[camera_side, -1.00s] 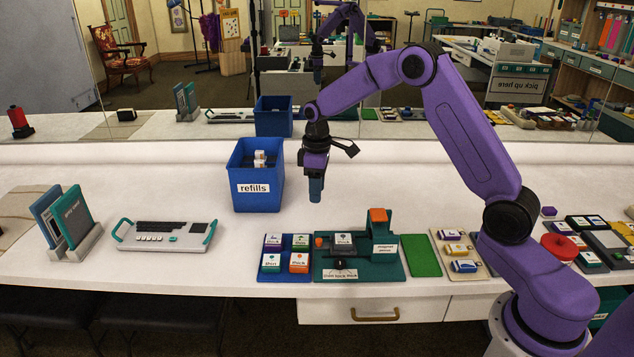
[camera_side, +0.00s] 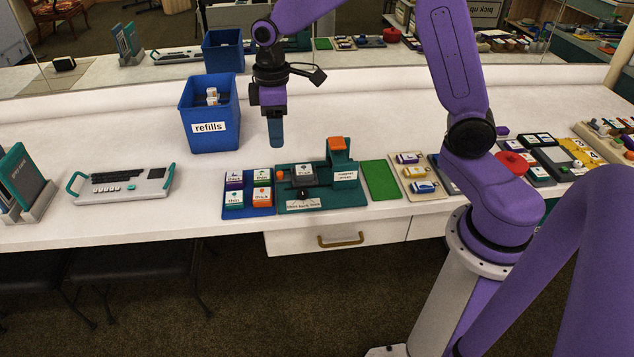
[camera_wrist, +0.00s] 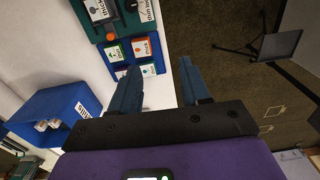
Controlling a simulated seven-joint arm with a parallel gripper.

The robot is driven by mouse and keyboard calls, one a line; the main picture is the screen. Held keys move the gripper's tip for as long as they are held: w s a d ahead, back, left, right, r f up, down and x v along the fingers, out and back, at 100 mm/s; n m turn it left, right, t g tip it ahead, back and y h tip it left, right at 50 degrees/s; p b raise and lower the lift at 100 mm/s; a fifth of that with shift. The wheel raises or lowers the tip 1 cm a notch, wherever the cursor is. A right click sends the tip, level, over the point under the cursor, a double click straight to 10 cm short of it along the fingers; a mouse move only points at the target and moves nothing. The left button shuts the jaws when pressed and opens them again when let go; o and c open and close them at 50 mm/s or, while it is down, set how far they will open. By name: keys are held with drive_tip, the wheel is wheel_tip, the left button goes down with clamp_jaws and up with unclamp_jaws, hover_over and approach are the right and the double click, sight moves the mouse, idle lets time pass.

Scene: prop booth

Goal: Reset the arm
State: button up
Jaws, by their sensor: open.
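My purple arm holds my gripper (camera_side: 276,140) above the white counter (camera_side: 120,140), to the right of the blue refills bin (camera_side: 208,140) and behind the blue tray of labelled blocks. In the wrist view my gripper (camera_wrist: 158,85) shows two dark blue fingers spread apart with nothing between them. In the side view the fingers overlap. They appear clear of the counter and touch nothing that I can see.
A blue tray (camera_side: 236,211) of labelled blocks adjoins a teal stand (camera_side: 352,190) with an orange top. A green mat (camera_side: 381,180) lies right of it. A grey keyboard-like device (camera_side: 122,183) lies left. The refills bin (camera_wrist: 55,105) holds small white items. Counter between bin and device is clear.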

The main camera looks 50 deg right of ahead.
drive_tip(key=s+a+r+n, duration=0.1)
drive_tip(key=s+a, duration=0.1)
drive_tip(key=s, duration=0.6)
drive_tip(key=s+a+r+n, duration=0.1)
drive_tip(key=s+r, duration=0.1)
drive_tip(key=s, duration=0.6)
drive_tip(key=s+d+n, duration=0.1)
drive_tip(key=s, duration=0.5)
drive_tip(key=s+d+f, duration=0.1)
drive_tip(key=s+d, duration=0.1)
drive_tip(key=s, duration=0.5)
drive_tip(key=shift+d+n, duration=0.25)
drive_tip(key=shift+n, duration=0.15)
